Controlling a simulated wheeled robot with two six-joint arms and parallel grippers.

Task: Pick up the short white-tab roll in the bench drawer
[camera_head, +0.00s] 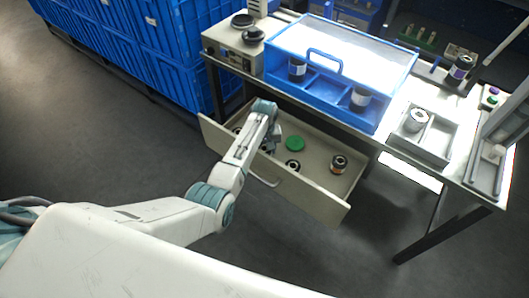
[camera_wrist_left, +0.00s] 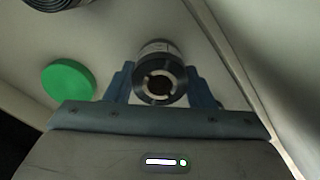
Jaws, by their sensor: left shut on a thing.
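The open bench drawer (camera_head: 318,192) holds several dark rolls and a green disc (camera_head: 295,143). My left gripper (camera_head: 268,146) reaches down into the drawer, left of the green disc. In the left wrist view my left gripper (camera_wrist_left: 162,88) is shut on a short dark roll (camera_wrist_left: 160,76), one finger on each side. Its end face has a dark hub hole and pale marks around it, and its side has a pale band. In the head view the arm hides this roll. Whether it touches the drawer floor I cannot tell. My right gripper is not in view.
Other rolls stand in the drawer, one near its front (camera_head: 293,166) and one at right (camera_head: 339,164). The bench above carries a blue clear-lidded case (camera_head: 335,70) and a grey tray (camera_head: 424,150). Blue crates (camera_head: 165,50) stand at left. The floor in front is clear.

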